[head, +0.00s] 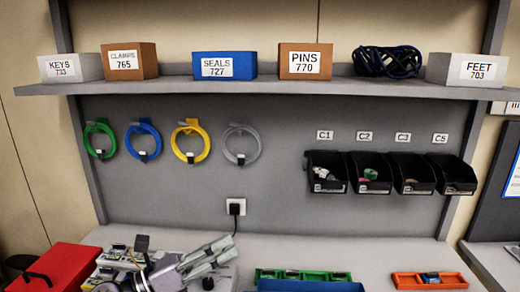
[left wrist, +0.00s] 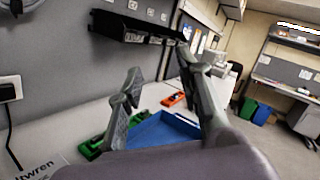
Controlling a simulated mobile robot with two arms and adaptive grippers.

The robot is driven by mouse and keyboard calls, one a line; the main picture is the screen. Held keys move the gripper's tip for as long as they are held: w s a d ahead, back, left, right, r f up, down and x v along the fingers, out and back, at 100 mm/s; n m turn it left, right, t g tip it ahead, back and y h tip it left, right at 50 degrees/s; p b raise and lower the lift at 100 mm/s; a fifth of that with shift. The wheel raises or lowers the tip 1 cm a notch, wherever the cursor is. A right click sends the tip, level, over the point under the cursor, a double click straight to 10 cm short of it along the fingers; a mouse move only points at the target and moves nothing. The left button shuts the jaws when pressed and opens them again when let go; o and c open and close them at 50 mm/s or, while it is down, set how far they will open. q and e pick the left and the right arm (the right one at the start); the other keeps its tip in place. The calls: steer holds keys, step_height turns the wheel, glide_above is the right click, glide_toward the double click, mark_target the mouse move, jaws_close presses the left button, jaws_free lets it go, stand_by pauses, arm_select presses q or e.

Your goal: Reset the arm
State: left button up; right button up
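My left gripper (head: 226,249) is low in the head view, left of centre, above the back of the worktop and in front of the grey panel. Its light grey fingers point to the right. In the left wrist view the two fingers of my left gripper (left wrist: 160,66) stand apart with nothing between them, so it is open and empty. Beyond them lie a blue tray (left wrist: 165,132) and the worktop. My right gripper shows in neither view.
A red toolbox (head: 52,268) stands at left. Green (head: 300,274) and orange (head: 430,280) trays lie on the worktop (head: 370,262). A plugged socket (head: 236,207), coiled tubes (head: 190,141) and black bins (head: 390,173) are on the panel. A shelf (head: 300,87) holds labelled boxes.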

arm_select(q)
steer(key=s+a+f+n+t+y, duration=0.25)
steer(key=a+f+n+y, duration=0.55)
steer(key=n, duration=0.8)
steer(key=s+a+f+n+t+y, duration=0.1)
steer(key=a+f+n+t+y, duration=0.2)
steer(key=a+f+n+y, duration=0.95)
steer(key=s+d+f+n+g+h, duration=0.1)
steer(key=s+d+f+n+g, duration=0.25)
steer(key=s, duration=0.45)
steer(key=s+d+f+n+g+h, duration=0.1)
steer(key=s+d+f+n+g, duration=0.15)
steer(key=s+n+g, duration=0.4)
steer(key=s+d+f+n+g+h, duration=0.15)
steer(key=s+f, duration=0.25)
steer(key=s, duration=0.6)
step_height(320, 180, down, 26)
steer(key=s+g, duration=0.1)
steer(key=g, duration=0.1)
steer(key=s+a+f+g+b, duration=0.1)
steer(key=s+a+f, duration=0.1)
steer(key=s+f, duration=1.5)
steer(key=shift+s+a+f+y, duration=0.15)
steer(key=shift+y, duration=0.15)
